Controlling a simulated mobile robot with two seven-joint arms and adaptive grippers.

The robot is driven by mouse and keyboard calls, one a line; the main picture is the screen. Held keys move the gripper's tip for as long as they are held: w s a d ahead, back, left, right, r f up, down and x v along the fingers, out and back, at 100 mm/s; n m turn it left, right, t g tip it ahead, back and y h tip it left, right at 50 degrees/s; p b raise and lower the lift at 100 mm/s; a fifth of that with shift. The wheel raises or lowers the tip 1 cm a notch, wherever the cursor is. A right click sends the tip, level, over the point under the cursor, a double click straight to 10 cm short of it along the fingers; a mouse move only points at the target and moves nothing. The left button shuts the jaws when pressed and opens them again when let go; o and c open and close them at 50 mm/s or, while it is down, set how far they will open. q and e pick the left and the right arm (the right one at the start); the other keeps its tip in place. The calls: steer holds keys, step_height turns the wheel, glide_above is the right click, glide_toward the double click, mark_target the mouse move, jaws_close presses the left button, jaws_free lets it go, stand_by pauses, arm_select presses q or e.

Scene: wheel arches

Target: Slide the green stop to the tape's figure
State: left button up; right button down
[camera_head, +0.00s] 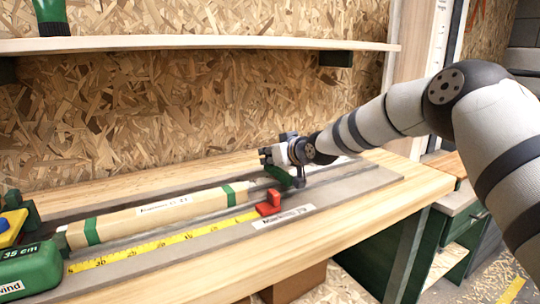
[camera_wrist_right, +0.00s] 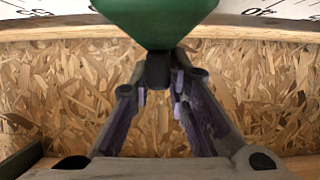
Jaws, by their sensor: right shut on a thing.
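The green stop (camera_head: 280,174) is at the right part of the grey rail (camera_head: 345,182), beyond the right end of the wooden bar. My right gripper (camera_head: 287,160) is shut on it from behind. In the right wrist view the green stop (camera_wrist_right: 155,18) fills the top middle, and the closed fingertips (camera_wrist_right: 158,70) meet its lower end. The yellow tape (camera_head: 165,241) lies along the front of the rail, from a green tape case (camera_head: 28,269) reading "35 cm" to a red end piece (camera_head: 268,203). My left gripper is out of view.
A pale wooden bar (camera_head: 160,213) with green bands lies behind the tape. A blue and yellow item (camera_head: 12,226) is at the far left. A shelf (camera_head: 200,44) with a green-topped item (camera_head: 52,14) is above. The rail's right end is clear.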

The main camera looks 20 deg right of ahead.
steer(key=shift+a, duration=0.2)
stand_by(0.3)
steer(key=c, duration=1.6)
jaws_free()
steer(key=shift+o, duration=0.2)
steer(key=shift+s, duration=0.1)
steer(key=v, duration=1.2)
